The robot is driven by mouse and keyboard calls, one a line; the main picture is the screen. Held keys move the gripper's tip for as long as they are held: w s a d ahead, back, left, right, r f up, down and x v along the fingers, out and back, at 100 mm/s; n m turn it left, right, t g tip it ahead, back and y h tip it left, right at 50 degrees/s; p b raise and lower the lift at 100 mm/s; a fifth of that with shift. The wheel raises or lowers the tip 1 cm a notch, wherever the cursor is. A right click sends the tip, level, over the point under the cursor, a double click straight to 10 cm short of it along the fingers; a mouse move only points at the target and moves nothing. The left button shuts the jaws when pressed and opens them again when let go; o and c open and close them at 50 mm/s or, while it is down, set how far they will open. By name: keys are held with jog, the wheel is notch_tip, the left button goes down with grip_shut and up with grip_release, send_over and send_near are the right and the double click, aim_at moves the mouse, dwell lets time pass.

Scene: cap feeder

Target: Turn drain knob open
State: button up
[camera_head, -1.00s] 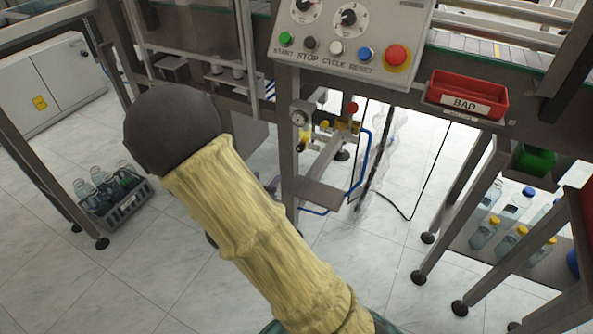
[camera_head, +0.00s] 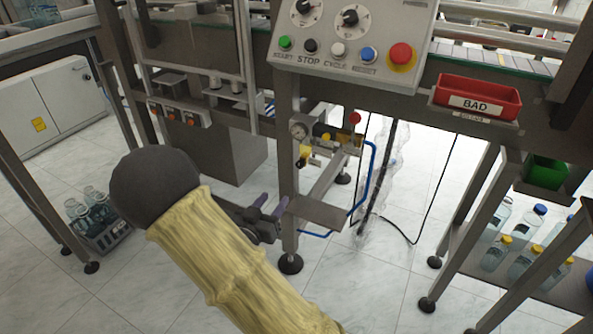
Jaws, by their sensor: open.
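An air unit hangs under the control panel, with a round gauge (camera_head: 298,130), a red knob (camera_head: 355,118) and small yellow parts, one on top (camera_head: 326,137) and one lower (camera_head: 305,153). I cannot tell which of these is the drain knob. My gripper (camera_head: 271,204) shows past my yellow-sleeved arm, left of the grey bracket plate (camera_head: 318,212) and below the air unit. Its two purplish fingers are apart and nothing shows between them. It is clear of the yellow parts in the picture. Part of its body is hidden behind my arm.
A grey steel post (camera_head: 287,190) stands close to my gripper. A blue hose (camera_head: 370,165) curves beside the air unit. The control panel (camera_head: 350,30) and a red BAD bin (camera_head: 476,95) are above. A bottle crate (camera_head: 108,238) stands at left on the floor.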

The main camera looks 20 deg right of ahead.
aim_at(299, 166)
jog(key=b+x, duration=0.4)
jog(key=x, duration=1.1)
grip_shut()
